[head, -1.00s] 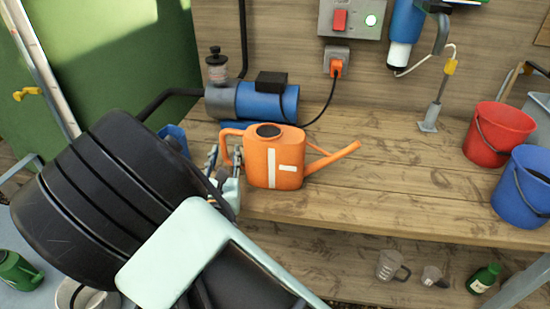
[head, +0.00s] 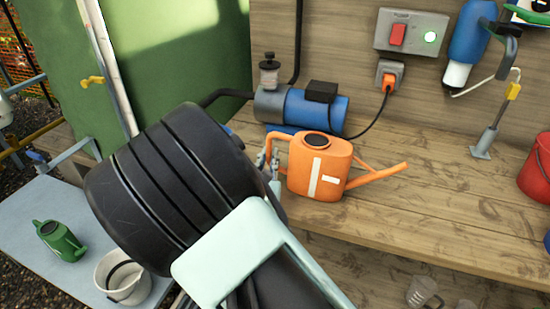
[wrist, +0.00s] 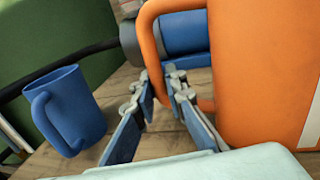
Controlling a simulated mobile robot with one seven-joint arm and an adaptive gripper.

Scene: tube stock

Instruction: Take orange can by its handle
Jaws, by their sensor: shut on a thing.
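The orange can (head: 318,168), a watering can with a white mark and a long spout to the right, stands on the wooden bench. Its handle (head: 284,137) is on the left side, towards my gripper (head: 268,165). In the wrist view, the can's body (wrist: 262,80) fills the right side and the handle (wrist: 146,32) curves down to the fingertips. My gripper (wrist: 166,82) is shut on the handle, low on its loop. The exact contact is partly hidden. No gap under the can is clear to me.
A blue pump (head: 318,108) stands close behind the can. A blue mug (wrist: 72,108) stands left of my fingers in the wrist view. A red bucket (head: 537,170) is at the right. The bench (head: 440,205) right of the can is clear.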

